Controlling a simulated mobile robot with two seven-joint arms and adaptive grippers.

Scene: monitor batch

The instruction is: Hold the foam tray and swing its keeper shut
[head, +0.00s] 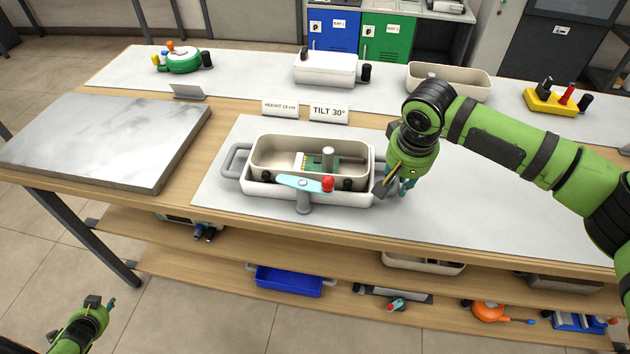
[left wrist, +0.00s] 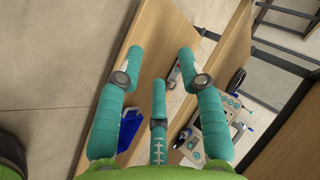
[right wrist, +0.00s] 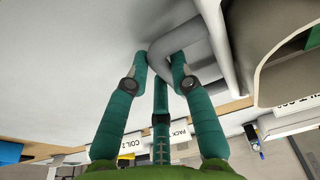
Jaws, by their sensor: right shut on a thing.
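The foam tray (head: 258,188) is a white tray with a beige inner rim and grey handles at its ends. It sits on a pale grey mat, with a green board and a grey cylinder inside. The keeper (head: 300,183) is a light blue lever with a red knob, on a grey post at the tray's front; it lies along the front side. My right gripper (head: 396,188) is shut on the tray's right handle, whose grey bar shows between the fingers in the right wrist view (right wrist: 180,42). My left gripper (head: 98,304) is open and empty, low over the floor, away from the tray.
A marble slab (head: 105,135) covers the table's left end. Signs reading "TILT 30°" (head: 329,113) and a height stand behind the tray. A white box (head: 325,69), beige bin (head: 448,78) and yellow holder (head: 552,100) stand at the back. A blue bin (head: 289,281) is on the lower shelf.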

